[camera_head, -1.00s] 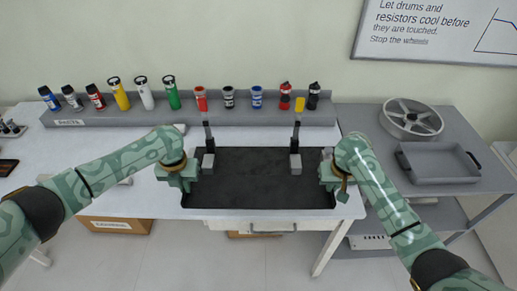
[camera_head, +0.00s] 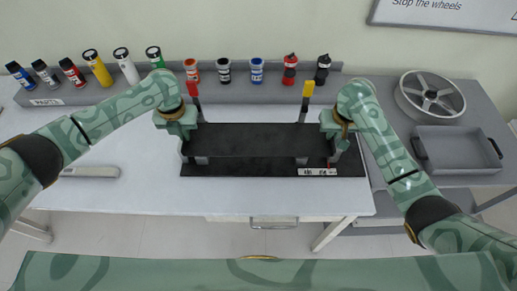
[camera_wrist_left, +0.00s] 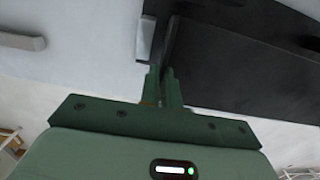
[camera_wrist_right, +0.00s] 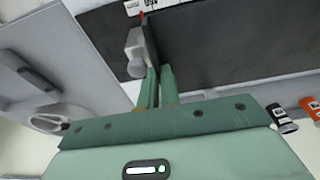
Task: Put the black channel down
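The black channel (camera_head: 250,140) spans between my two grippers, over the dark base plate (camera_head: 255,171) on the white table. My left gripper (camera_head: 187,127) is at its left end; the left wrist view shows the fingers (camera_wrist_left: 165,85) shut on a thin black wall of the channel (camera_wrist_left: 240,65). My right gripper (camera_head: 336,127) is at the right end; the right wrist view shows its fingers (camera_wrist_right: 156,88) shut on the wall there. Grey blocks (camera_head: 302,161) show at the channel's front edge. I cannot tell whether the channel touches them.
Two dark posts with a red top (camera_head: 192,88) and a yellow top (camera_head: 308,89) stand behind the channel. A grey rack (camera_head: 60,97) with several bottles runs along the back. A grey tray (camera_head: 455,155) and a spoked wheel (camera_head: 430,95) are right. The table's left side is mostly clear.

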